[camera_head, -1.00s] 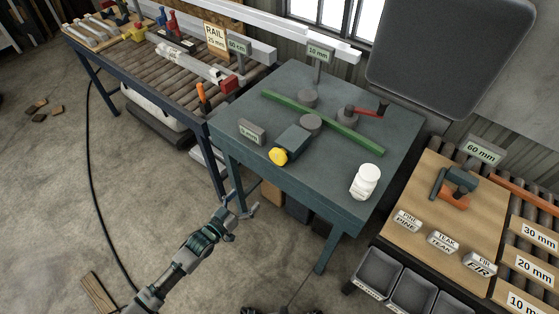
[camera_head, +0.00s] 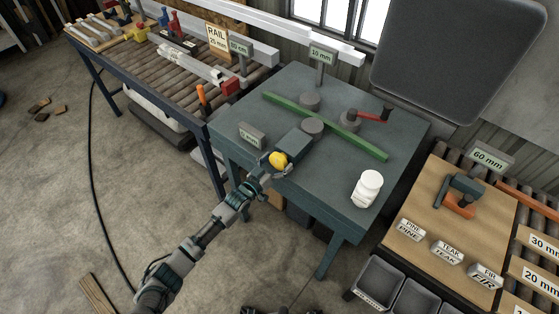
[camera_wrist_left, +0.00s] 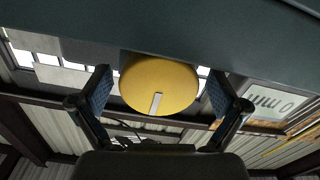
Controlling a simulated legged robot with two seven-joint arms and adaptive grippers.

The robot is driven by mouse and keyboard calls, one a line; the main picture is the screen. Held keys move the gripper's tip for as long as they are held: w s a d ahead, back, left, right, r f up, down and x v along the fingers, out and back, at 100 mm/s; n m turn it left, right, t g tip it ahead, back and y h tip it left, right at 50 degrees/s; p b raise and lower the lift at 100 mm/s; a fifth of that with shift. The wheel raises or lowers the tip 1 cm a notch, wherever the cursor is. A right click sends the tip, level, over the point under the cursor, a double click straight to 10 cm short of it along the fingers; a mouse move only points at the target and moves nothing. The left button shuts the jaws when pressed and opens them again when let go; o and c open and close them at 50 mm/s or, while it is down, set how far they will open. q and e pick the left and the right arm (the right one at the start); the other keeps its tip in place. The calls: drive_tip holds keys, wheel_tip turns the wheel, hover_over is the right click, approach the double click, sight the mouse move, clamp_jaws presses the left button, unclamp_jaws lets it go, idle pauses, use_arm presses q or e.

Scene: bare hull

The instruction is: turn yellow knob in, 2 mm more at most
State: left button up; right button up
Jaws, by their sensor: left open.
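The yellow knob (camera_head: 277,161) sits on the near end of a dark block (camera_head: 294,145) on the grey-green table. In the left wrist view the knob (camera_wrist_left: 175,78) shows its round face, with a white line running from its middle toward the lower rim. My left gripper (camera_head: 268,171) is open at the knob. In the left wrist view its two fingers (camera_wrist_left: 161,98) stand one on each side of the knob, with a gap seen on both sides. In the head view the gripper hides part of the knob's lower left. My right gripper is not in view.
A small sign block (camera_head: 251,137) stands left of the knob. A green bar (camera_head: 340,135), grey round posts and a red-handled part (camera_head: 372,115) lie behind it. The table's front edge is close below the gripper.

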use_arm(q)
drive_tip(key=shift+w+d, duration=0.35)
drive_tip(key=shift+d, duration=0.05)
drive_tip(key=shift+a, duration=0.15)
drive_tip(key=shift+c, duration=0.8)
drive_tip(key=shift+a, duration=0.1)
drive_tip(key=c, duration=1)
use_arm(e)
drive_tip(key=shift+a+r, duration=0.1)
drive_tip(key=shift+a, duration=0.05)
use_arm(q)
drive_tip(key=shift+m, duration=0.3)
drive_tip(key=shift+r+m, duration=0.1)
drive_tip(key=shift+m, duration=0.8)
drive_tip(key=m+p, duration=0.1)
drive_tip(key=m, duration=0.2)
drive_tip(key=shift+m, duration=0.8)
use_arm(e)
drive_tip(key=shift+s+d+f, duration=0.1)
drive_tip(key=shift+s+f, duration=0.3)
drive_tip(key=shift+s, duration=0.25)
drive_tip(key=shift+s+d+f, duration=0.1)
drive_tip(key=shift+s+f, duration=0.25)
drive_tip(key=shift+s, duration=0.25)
